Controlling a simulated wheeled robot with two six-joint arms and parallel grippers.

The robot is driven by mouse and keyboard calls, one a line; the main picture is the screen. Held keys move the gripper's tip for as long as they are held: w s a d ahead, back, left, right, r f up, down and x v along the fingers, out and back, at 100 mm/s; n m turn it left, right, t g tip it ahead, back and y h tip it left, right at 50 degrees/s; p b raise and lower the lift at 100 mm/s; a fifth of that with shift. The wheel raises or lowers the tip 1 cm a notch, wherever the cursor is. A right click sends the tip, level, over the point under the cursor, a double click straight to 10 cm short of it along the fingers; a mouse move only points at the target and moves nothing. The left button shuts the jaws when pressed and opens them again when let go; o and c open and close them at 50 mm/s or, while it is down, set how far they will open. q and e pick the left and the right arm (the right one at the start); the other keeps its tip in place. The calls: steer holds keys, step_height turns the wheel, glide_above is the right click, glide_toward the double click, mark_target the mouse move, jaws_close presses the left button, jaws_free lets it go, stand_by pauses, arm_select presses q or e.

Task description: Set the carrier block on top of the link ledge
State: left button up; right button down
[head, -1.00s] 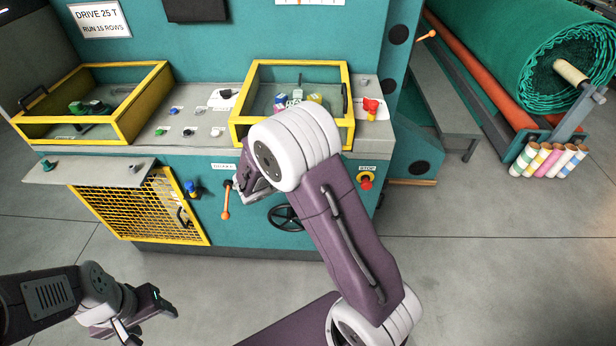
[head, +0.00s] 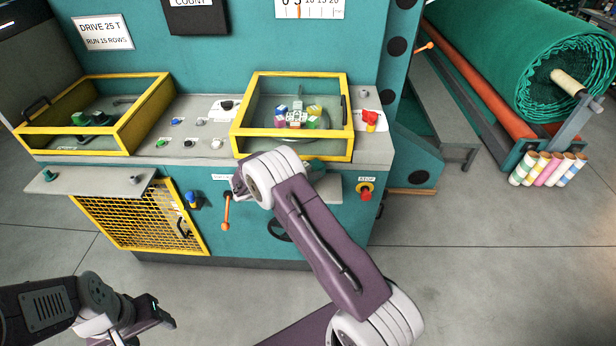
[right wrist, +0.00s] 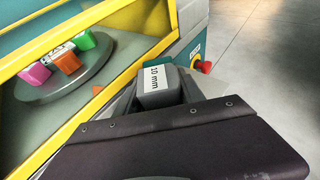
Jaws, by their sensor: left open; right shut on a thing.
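A grey block with a "10 mm" label (right wrist: 156,86), which I take to be the carrier block, sits in my right gripper in the right wrist view. My right gripper (head: 238,184) is shut on it, in front of the machine's front face and below the right yellow-framed window; the block is not clear in the head view. A grey ledge (head: 105,184) juts from the machine front at the left, with a small knob near each end; I cannot tell whether it is the link ledge. My left gripper (head: 160,314) is open and empty, low at the left, away from the machine.
The right yellow-framed window (head: 292,155) holds a round plate (right wrist: 75,84) with several coloured pieces. An orange lever (head: 226,211), a red stop button (head: 366,194) and a yellow mesh guard (head: 135,220) are on the machine front.

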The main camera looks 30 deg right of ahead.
step_height(320, 180, down, 3)
steer(key=shift+w+r, duration=0.1)
steer(key=c, duration=0.7)
jaws_free()
steer(key=shift+f, duration=0.2)
steer(key=shift+a+r, duration=0.2)
steer(key=shift+r, duration=0.1)
steer(key=b+v, duration=0.1)
steer(key=v, duration=1.1)
steer(key=s+a+m+y, duration=0.1)
steer(key=s+m+y, duration=0.3)
steer(key=s+m, duration=0.3)
steer(key=s+a+f+m+g+y, duration=0.1)
steer(key=s+a+m+y, duration=0.1)
steer(key=s+m+y, duration=0.2)
steer(key=s+a+m+g+y, duration=0.1)
steer(key=s+m+y, duration=0.4)
steer(key=s+m, duration=0.5)
steer(key=shift+s+a+f, duration=0.2)
steer(key=shift+s+a, duration=0.1)
steer(key=shift+s, duration=0.45)
steer(key=shift+s+a+f, duration=0.2)
steer(key=shift+s+a, duration=0.1)
steer(key=shift+s, duration=0.45)
